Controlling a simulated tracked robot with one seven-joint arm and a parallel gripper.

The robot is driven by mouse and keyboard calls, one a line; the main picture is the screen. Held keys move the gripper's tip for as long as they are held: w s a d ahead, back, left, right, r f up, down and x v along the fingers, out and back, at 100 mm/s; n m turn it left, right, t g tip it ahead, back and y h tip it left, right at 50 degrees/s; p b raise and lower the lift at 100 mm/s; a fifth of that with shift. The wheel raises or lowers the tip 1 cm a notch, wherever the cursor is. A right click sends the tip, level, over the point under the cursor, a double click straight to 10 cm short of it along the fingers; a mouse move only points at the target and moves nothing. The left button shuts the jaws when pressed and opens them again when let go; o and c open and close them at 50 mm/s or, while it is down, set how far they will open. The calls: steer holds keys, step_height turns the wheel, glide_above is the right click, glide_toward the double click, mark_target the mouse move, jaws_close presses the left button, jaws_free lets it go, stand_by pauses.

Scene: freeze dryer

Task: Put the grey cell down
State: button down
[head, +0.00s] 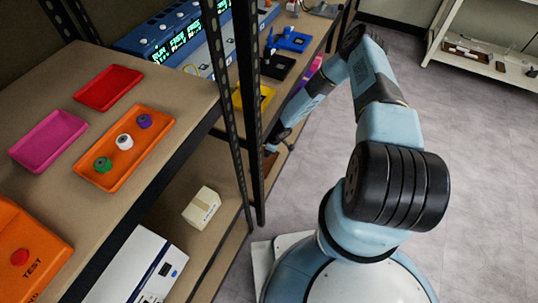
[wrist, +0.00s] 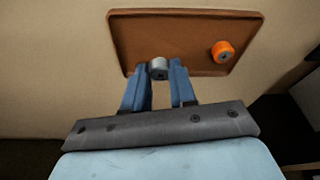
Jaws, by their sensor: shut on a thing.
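The grey cell (wrist: 158,71) is a small round cylinder between my gripper's (wrist: 158,66) two blue fingertips, and the gripper is shut on it. In the wrist view the cell overlaps the near edge of a brown tray (wrist: 185,30), left of its middle. I cannot tell whether the cell touches the tray. An orange cell (wrist: 222,51) stands in the right part of that tray. In the head view my arm reaches down to a lower shelf behind a dark rack post, and the held cell cannot be made out there.
Dark shelf posts (head: 246,110) stand close to my arm. A small box (head: 201,207) sits on the lower shelf. The upper shelf holds a red tray (head: 108,88), a pink tray (head: 48,141) and an orange tray (head: 149,154) with green, white and purple cells. Open floor lies right of my arm.

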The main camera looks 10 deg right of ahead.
steer(key=shift+s+f, duration=0.15)
steer(key=shift+f, duration=1.2)
steer(key=c, duration=0.9)
jaws_free()
steer(key=shift+v, duration=3.8)
